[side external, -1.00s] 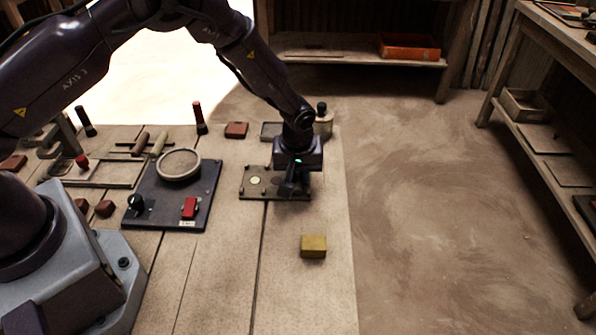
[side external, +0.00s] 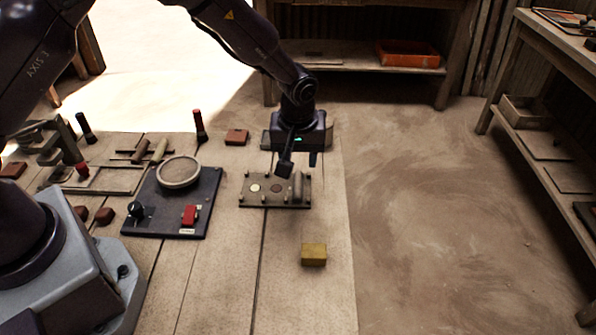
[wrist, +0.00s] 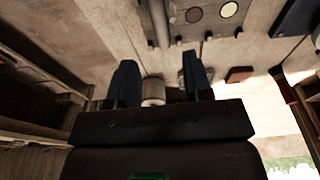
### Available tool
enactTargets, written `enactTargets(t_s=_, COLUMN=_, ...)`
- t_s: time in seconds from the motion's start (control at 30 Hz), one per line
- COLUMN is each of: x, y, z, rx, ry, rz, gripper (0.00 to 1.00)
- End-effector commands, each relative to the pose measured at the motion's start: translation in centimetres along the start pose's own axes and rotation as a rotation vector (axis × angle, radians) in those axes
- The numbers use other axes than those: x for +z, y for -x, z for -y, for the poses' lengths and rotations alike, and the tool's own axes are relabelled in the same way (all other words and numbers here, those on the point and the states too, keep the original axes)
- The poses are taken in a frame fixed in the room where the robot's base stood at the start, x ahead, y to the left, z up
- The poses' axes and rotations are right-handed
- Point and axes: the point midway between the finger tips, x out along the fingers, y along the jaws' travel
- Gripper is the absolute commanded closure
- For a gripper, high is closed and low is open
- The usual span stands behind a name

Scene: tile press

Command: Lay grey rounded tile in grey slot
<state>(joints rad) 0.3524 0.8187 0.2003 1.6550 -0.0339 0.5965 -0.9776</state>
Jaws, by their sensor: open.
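A grey rounded piece (side external: 298,186), apparently the tile, stands up at the right end of the dark plate (side external: 254,201). It also shows in the wrist view (wrist: 159,22). The plate carries a cream disc mark and a dark red disc mark; small pegs stand along its edges. Any grey mark under or beside the grey piece is hidden, so I cannot tell whether it sits in a slot. My gripper (side external: 298,166) is open and empty, above and behind the grey piece, apart from it. Its two fingers (wrist: 158,68) are spread in the wrist view.
A yellow block (side external: 313,254) lies in front of the plate. A dark panel (side external: 165,215) with a round dish and red switch stands left. A red-brown block (side external: 237,136) lies behind.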

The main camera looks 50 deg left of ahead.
Motion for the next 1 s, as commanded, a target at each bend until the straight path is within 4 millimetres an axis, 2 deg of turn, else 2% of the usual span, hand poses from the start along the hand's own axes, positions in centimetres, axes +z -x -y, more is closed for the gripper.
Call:
enactTargets(t_s=0.03, x=0.0, y=1.1, z=0.0, rx=0.002, ry=0.000, rz=-0.001, gripper=0.54)
enactTargets(t_s=0.2, x=-0.1, y=3.2, z=0.0, rx=0.001, ry=0.001, rz=-0.001, gripper=0.54)
enactTargets(t_s=0.47, x=0.0, y=4.1, z=0.1, rx=-0.001, ry=0.000, rz=0.000, gripper=0.54)
enactTargets(t_s=0.57, x=-0.2, y=5.1, z=0.4, rx=0.012, ry=-0.010, rz=0.001, gripper=0.54)
enactTargets(t_s=0.67, x=-0.5, y=8.1, z=1.4, rx=0.046, ry=-0.043, rz=0.003, gripper=0.54)
enactTargets(t_s=0.77, x=-0.7, y=12.4, z=3.5, rx=0.097, ry=-0.108, rz=-0.001, gripper=0.54)
enactTargets(t_s=0.9, x=0.1, y=18.3, z=7.4, rx=0.170, ry=-0.231, rz=-0.027, gripper=0.54)
enactTargets(t_s=1.0, x=1.2, y=21.7, z=10.6, rx=0.213, ry=-0.323, rz=-0.062, gripper=0.54)
